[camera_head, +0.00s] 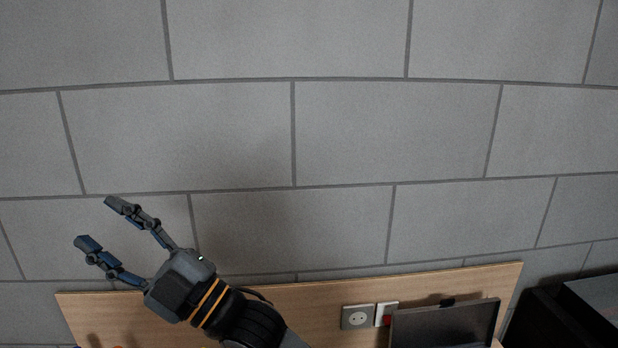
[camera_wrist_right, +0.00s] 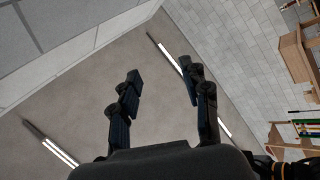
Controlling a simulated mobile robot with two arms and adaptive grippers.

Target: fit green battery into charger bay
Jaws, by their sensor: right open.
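My right gripper (camera_head: 98,222) is raised in front of the grey block wall, above the wooden back panel, with its fingers spread apart and nothing between them. Its fingers also show in the right wrist view (camera_wrist_right: 162,90), open and empty against the ceiling. My left gripper is in neither view. I see no green battery and no charger bay in either view.
A wooden panel (camera_head: 308,290) runs along the wall's foot, with a socket (camera_head: 356,317) and a red switch (camera_head: 385,319). A dark screen-like panel (camera_head: 444,326) stands in front. A black box (camera_head: 556,320) is at the right. Wooden shelving (camera_wrist_right: 297,60) shows in the wrist view.

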